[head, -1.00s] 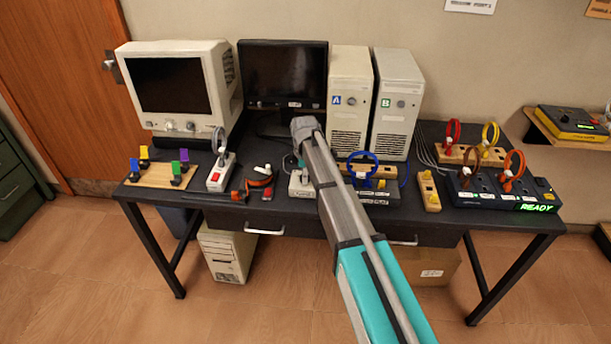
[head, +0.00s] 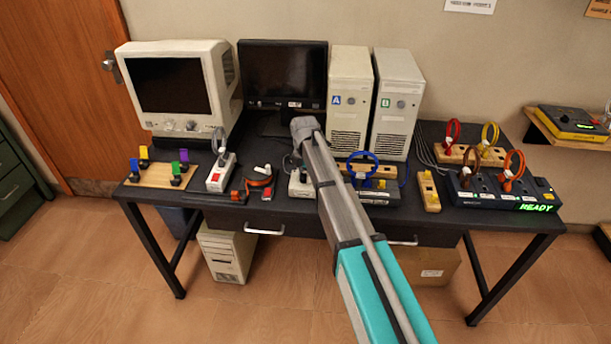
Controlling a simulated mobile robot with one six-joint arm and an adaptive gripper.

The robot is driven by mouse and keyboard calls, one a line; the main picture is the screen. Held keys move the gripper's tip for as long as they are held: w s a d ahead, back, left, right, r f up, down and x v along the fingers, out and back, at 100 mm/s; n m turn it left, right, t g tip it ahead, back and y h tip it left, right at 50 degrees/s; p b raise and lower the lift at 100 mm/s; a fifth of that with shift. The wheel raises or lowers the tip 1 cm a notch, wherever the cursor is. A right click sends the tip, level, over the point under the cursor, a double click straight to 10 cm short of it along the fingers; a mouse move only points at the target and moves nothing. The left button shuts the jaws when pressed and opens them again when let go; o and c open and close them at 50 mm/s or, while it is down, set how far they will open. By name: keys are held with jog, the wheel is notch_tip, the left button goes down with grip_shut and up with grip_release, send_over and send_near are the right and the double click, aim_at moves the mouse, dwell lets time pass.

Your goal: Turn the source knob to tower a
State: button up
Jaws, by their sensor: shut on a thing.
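My gripper (head: 297,161) points down at a small grey box (head: 301,190) in front of the black monitor (head: 284,72). The arm covers most of the fingers. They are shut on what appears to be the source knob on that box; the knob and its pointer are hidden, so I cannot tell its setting. Tower A (head: 349,95), beige with a blue A label, stands right of the monitor. Tower B (head: 397,90), with a green B label, stands beside it.
A beige CRT monitor (head: 180,85) stands at the left. A switch box (head: 221,172), a blue ring (head: 362,168) and a power strip with a green READY display (head: 505,190) crowd the dark table (head: 495,222). My arm crosses the table's front edge.

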dwell(0.3)
jog(key=o, duration=1.2)
jog(key=shift+c, duration=0.2)
jog(key=shift+r, duration=0.15)
